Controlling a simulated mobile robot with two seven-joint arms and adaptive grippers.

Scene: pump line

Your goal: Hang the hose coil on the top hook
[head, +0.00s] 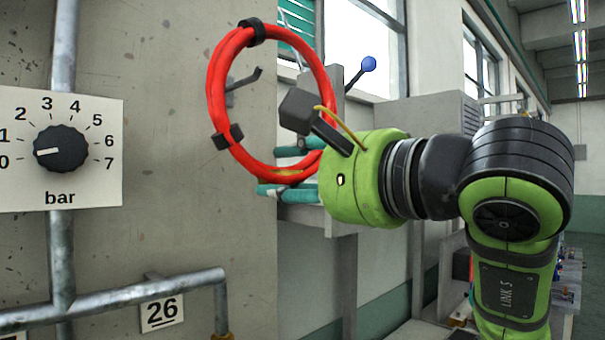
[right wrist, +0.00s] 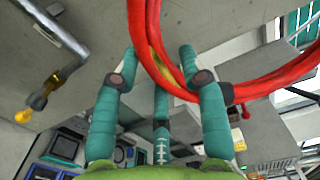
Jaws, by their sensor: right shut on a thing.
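The hose coil (head: 215,90) is a red ring of hose with black bands, held upright in front of the grey wall panel. My right gripper (head: 283,172) is shut on the coil's lower right side with its teal fingers. The coil also shows between the fingers in the right wrist view (right wrist: 145,25). A dark grey hook (head: 246,79) on the panel shows through the ring's opening, left of its middle. The red hose appears apart from the hook. I cannot tell the depth gap between them. My left gripper is not in view.
A pressure dial (head: 61,149) marked in bar is at the left. Below it a grey pipe (head: 130,293) runs across the panel, with a plate numbered 26 (head: 162,312). A lever with a blue ball (head: 368,64) stands right of the coil, behind my arm.

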